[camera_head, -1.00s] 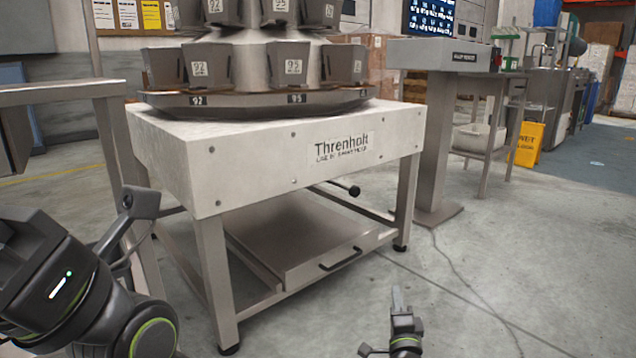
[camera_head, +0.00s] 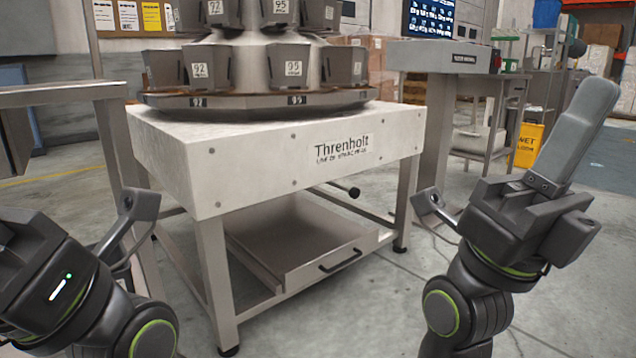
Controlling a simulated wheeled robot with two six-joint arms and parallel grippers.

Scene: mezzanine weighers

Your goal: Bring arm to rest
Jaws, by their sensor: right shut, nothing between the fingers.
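My right gripper (camera_head: 597,95) is raised at the right of the view. Its dark grey fingers are shut together, pointing up and slightly right, with nothing held. It stands to the right of the weigher table, apart from it in the picture. My left arm (camera_head: 60,285) fills the lower left corner, folded close to me. The fingers of my left gripper are outside the picture, so their opening does not show.
The white weigher table (camera_head: 270,190) stands in front, bearing ringed hoppers (camera_head: 205,68). Its drawer (camera_head: 320,260) is below. Floor (camera_head: 385,310) between the table and right arm is clear.

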